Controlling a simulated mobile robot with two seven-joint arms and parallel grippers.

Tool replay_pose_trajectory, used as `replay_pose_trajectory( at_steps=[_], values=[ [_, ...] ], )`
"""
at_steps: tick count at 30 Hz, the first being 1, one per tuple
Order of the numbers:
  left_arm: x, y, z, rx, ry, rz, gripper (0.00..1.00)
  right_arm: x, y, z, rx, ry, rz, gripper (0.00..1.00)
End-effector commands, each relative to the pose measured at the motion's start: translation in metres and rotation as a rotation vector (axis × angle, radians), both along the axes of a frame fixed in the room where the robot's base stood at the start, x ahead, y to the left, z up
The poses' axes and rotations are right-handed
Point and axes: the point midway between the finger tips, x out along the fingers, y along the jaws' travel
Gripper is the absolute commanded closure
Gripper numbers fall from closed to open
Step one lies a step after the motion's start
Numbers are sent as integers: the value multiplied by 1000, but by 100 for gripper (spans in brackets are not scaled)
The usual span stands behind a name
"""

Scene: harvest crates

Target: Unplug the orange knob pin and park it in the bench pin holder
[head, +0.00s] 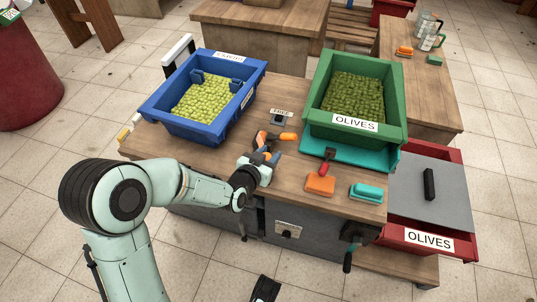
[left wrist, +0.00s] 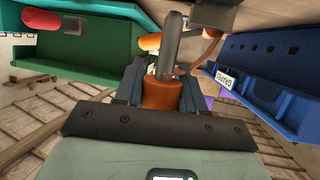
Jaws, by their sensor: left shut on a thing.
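My left gripper (head: 264,154) is above the near middle of the wooden bench, shut on the orange knob pin. In the left wrist view its fingers (left wrist: 160,92) close on both sides of the orange knob (left wrist: 161,93), and a grey shaft (left wrist: 171,45) sticks out beyond them. A small dark block with a label (head: 278,120), which looks like the bench pin holder, stands on the bench just behind the gripper. Whether the shaft touches anything is hidden. My right gripper is not clearly seen.
A blue crate (head: 188,128) of light-green fruit is left, and a green olives crate (head: 398,130) is right on a teal base. An orange-handled item (head: 288,136) lies by the gripper.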

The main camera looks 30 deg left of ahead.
Motion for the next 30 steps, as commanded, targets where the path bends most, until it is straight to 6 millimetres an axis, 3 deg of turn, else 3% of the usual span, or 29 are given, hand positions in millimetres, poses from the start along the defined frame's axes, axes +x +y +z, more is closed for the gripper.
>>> replay_pose_trajectory(
  at_steps=[30],
  values=[
    [0, 0, 0, 0, -1, 0, 91, 0, 0, -6, 0, 1, 0, 57]
  ],
)
